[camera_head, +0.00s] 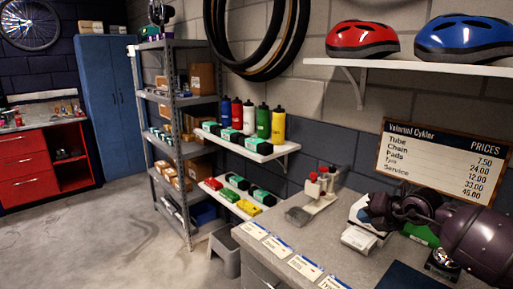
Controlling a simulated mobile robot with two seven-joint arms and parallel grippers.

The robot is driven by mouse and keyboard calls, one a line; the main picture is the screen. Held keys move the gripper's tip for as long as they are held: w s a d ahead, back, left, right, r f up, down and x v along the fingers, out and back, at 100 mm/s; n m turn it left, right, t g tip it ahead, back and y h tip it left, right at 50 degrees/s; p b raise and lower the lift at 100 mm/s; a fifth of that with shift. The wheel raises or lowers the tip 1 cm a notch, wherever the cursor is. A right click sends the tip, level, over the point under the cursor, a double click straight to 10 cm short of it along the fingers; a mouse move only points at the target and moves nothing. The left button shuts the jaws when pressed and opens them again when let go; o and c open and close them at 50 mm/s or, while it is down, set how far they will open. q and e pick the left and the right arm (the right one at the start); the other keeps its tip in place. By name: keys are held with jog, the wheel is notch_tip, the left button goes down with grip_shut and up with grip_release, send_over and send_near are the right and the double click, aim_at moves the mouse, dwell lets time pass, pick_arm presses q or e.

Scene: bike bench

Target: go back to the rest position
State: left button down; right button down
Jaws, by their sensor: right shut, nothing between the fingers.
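My right gripper (373,212) is dark and comes in from the right edge, above the grey counter (285,222). Its fingers are shut with nothing held, and they point left. My left gripper is out of view.
A stand with red-topped items (320,187) is on the counter left of my gripper. Cards (305,266) line the front edge. A price board (443,160) leans at the back. A shelf with helmets (362,39) hangs above. Bottles (249,118) stand on a wall shelf.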

jog(key=s+a+r+m+t+y, duration=0.1)
jog(key=s+a+m+t+y, duration=0.6)
jog(key=s+a, duration=0.25)
jog(key=s+d+f+m+g+h, duration=0.1)
jog(key=s+d+f+m+h, duration=0.5)
jog(key=m+h, duration=0.4)
jog(key=s+d+f+m+g+h, duration=0.1)
jog(key=s+d+f+m+h, duration=0.5)
jog(key=m, duration=0.5)
jog(key=s+a+f+m+g+y, duration=0.1)
jog(key=s+a+f+g, duration=0.3)
jog(key=s, duration=0.6)
jog(key=s+f+m+g+y, duration=0.25)
jog(key=s+g, duration=0.35)
jog(key=s, duration=0.5)
jog(key=w+f+n+t, duration=0.1)
jog(key=w+f+t, duration=0.6)
jog(key=f, duration=0.3)
jog(key=shift+w+t, duration=0.2)
jog(key=shift+t, duration=0.2)
jog(key=shift+n, duration=0.25)
dwell(0.7)
